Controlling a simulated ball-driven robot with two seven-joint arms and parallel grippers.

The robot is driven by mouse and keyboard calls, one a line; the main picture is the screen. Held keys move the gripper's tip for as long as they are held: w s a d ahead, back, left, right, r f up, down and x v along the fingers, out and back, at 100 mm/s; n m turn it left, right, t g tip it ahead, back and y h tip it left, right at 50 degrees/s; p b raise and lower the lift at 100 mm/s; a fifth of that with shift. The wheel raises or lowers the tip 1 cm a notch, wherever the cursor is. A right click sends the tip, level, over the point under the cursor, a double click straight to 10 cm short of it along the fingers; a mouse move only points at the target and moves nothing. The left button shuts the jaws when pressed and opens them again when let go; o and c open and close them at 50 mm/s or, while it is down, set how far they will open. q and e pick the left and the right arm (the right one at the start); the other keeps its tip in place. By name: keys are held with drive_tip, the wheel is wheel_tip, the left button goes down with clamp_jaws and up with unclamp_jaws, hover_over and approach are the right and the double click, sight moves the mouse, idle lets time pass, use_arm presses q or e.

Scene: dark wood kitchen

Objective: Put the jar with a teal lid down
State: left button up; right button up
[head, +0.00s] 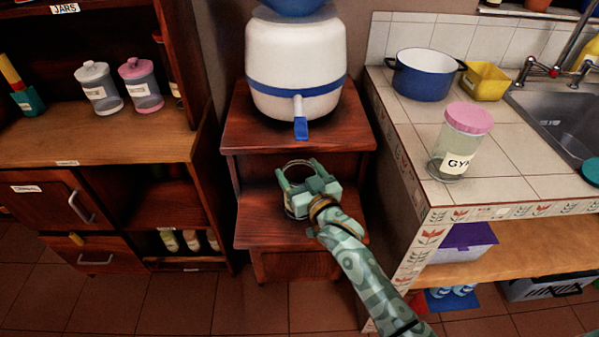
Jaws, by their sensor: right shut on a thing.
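My right gripper (299,170) is shut on a clear jar (296,175), mostly hidden behind the fingers and hand. Its round upper rim shows, and I see no lid on it. The jar is at the lower step (262,228) of a dark wood step stand, below the water dispenser; I cannot tell if its base touches the wood. A round teal lid (591,172) lies at the right edge of the picture, on the tiled counter beside the sink. My left gripper is not in view.
A white dispenser (296,62) with a blue tap stands on the upper step. A pink-lidded jar (463,143), a blue pot (424,75) and a yellow container (484,82) stand on the tiled counter (400,108). Two lidded jars (98,90) (141,88) stand on the left shelf, which has free room in front.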

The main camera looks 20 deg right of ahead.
drive_tip(key=o, duration=1.7)
drive_tip(key=shift+r, duration=0.15)
use_arm(q)
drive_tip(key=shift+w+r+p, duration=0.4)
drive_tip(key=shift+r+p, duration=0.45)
drive_tip(key=shift+p, duration=0.1)
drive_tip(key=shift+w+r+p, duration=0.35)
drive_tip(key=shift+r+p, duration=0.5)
drive_tip(key=shift+p, duration=0.1)
use_arm(e)
drive_tip(key=shift+s+d, duration=0.25)
drive_tip(key=shift+s, duration=1.75)
drive_tip(key=shift+s+d, duration=0.2)
drive_tip(key=shift+s, duration=1.75)
drive_tip(key=shift+s+d, duration=0.25)
drive_tip(key=shift+s, duration=1.75)
